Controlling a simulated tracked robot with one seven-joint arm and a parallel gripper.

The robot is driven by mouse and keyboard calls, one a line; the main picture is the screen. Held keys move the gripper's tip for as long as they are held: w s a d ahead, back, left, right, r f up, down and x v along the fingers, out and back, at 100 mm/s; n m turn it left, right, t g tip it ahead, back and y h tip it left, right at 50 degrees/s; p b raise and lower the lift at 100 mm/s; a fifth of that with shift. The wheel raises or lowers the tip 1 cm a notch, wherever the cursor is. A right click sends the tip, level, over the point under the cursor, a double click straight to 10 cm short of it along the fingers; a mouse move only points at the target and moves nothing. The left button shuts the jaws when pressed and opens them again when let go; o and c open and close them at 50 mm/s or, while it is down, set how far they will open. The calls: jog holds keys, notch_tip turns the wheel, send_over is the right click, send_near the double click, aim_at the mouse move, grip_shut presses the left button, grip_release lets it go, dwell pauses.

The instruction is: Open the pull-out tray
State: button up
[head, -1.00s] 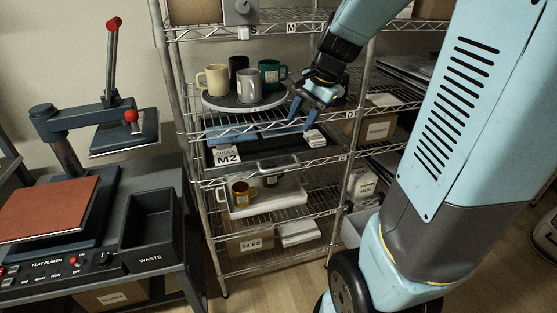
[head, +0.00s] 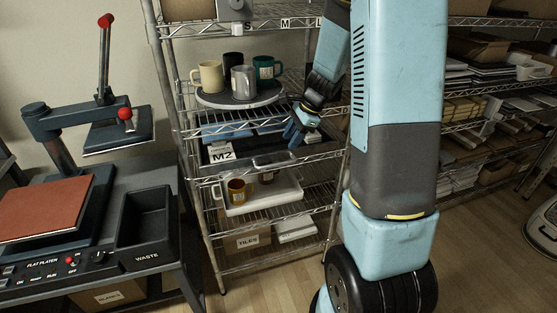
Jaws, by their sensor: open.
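The pull-out tray (head: 230,162) is a wide dark tray on the middle shelf of the wire rack. A label reading M2 is at its left front, and blue items lie in its back part. A grey bar handle (head: 275,160) stands out at its front. My gripper (head: 292,141) is at the right part of the tray, above and a little right of the handle. Its blue fingers point down, apart from the handle as far as I can see. It is open and holds nothing visible. My arm hides the rack's right side.
A round turntable (head: 240,105) with several mugs stands on the shelf above. A white tray (head: 262,203) with mugs is on the shelf below. The heat press (head: 70,150) and waste bin (head: 148,225) stand at left. Floor shows in front of the rack.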

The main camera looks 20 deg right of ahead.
aim_at(279, 163)
jog(key=x, duration=1)
jog(key=shift+c, duration=0.5)
grip_shut()
